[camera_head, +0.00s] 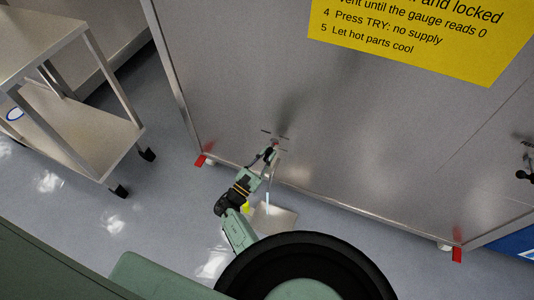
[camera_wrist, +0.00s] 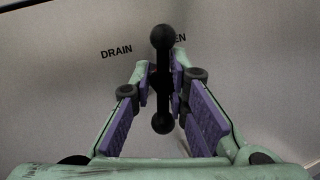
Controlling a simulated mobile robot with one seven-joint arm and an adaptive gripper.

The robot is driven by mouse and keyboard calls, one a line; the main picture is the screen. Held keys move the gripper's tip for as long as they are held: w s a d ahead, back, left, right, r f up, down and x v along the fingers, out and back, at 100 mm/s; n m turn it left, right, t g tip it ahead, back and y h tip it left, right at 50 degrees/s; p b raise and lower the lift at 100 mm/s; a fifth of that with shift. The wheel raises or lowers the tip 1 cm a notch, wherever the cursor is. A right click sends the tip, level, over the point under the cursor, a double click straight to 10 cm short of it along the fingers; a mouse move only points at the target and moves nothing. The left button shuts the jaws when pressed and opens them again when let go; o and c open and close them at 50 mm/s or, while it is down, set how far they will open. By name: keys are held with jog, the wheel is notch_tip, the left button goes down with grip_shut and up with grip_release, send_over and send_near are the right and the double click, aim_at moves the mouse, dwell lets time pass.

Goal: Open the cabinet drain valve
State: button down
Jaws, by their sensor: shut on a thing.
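The drain valve handle (camera_wrist: 161,88) is a black bar with a ball at each end. In the wrist view it stands nearly upright in front of the metal cabinet panel (camera_wrist: 60,80). The word DRAIN is printed left of it, and a word ending in EN is partly hidden behind it. My gripper (camera_wrist: 161,74) has its purple-padded fingers on either side of the bar's middle and is shut on it. In the head view my gripper (camera_head: 272,153) is at the lower part of the cabinet front (camera_head: 330,130); the handle is too small to make out there.
A pale tray (camera_head: 278,220) lies on the floor below the valve. A metal cart (camera_head: 110,140) stands at the left. The cabinet has red-marked feet (camera_head: 200,160). A yellow sign (camera_head: 430,35) is above, and another black handle (camera_head: 527,148) is at the right edge.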

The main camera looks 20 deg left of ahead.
jog(key=shift+s+d+f+n+t+y+p, duration=0.15)
jog(key=shift+n+y, duration=0.1)
jog(key=shift+n, duration=0.3)
jog(key=shift+w+d+f+n+t+y+p, duration=0.1)
jog(key=shift+n+t+y, duration=0.1)
jog(key=shift+n, duration=0.3)
jog(key=shift+s+d+f+n+t+y+p, duration=0.15)
jog(key=shift+n+y, duration=0.1)
jog(key=shift+n, duration=0.3)
jog(key=shift+w+r+n, duration=0.1)
jog(key=shift+n, duration=0.2)
jog(key=shift+d, duration=0.1)
jog(key=c, duration=1.7)
grip_release()
jog(key=shift+o, duration=0.2)
jog(key=shift+w+r, duration=0.1)
jog(key=shift+a+r, duration=0.1)
jog(key=shift+a, duration=0.15)
jog(key=shift+r, duration=0.15)
